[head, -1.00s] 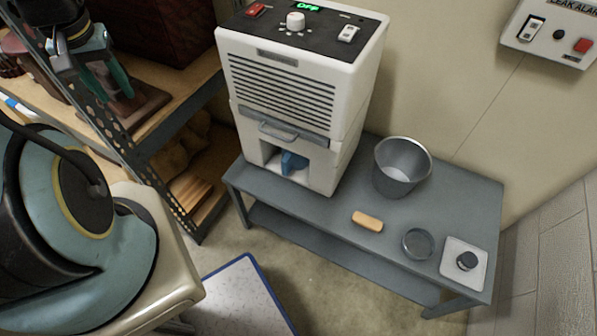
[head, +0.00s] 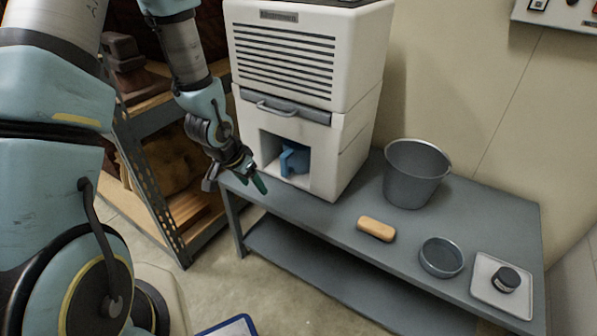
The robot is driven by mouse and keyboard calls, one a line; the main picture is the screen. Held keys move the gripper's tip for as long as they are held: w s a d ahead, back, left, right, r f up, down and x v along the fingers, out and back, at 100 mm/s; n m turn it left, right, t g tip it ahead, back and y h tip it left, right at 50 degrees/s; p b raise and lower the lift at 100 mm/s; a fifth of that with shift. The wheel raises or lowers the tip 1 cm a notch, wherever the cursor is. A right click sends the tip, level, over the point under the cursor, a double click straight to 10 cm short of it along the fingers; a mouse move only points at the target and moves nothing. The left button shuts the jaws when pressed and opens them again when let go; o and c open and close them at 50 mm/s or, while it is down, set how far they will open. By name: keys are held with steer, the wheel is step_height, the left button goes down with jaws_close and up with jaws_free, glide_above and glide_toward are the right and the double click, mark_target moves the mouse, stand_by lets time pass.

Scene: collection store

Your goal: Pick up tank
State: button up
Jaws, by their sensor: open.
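The tank is most likely the blue piece (head: 293,160) inside the open bay low in the front of the white dehumidifier-like machine (head: 345,135). Only its front part with an upright handle shows; the rest is hidden in the bay. My gripper (head: 239,185) is open and empty. It is in front of the machine's lower left corner, to the left of the blue piece, and appears apart from it. The head view alone does not settle its exact distance from the bay.
The machine stands on a grey bench (head: 330,225). To its right are a grey bucket (head: 415,174), a tan block (head: 376,229), a round dish (head: 441,257) and a white plate (head: 486,290) with a dark knob-like piece. A shelf rack (head: 150,170) stands close on the left.

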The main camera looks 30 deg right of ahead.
mark_target(283, 167)
steer(key=w+d, duration=0.1)
steer(key=d, duration=0.2)
steer(key=w+d, duration=0.2)
steer(key=d, duration=0.1)
steer(key=w+d, duration=0.2)
steer(key=d, duration=0.1)
steer(key=shift+w+d+r+p, duration=0.1)
steer(key=shift+w+d+p, duration=0.2)
steer(key=shift+d, duration=0.1)
steer(key=x, duration=0.5)
steer(key=shift+d+b, duration=0.1)
steer(key=shift+b, duration=0.25)
jaws_close()
stand_by(0.5)
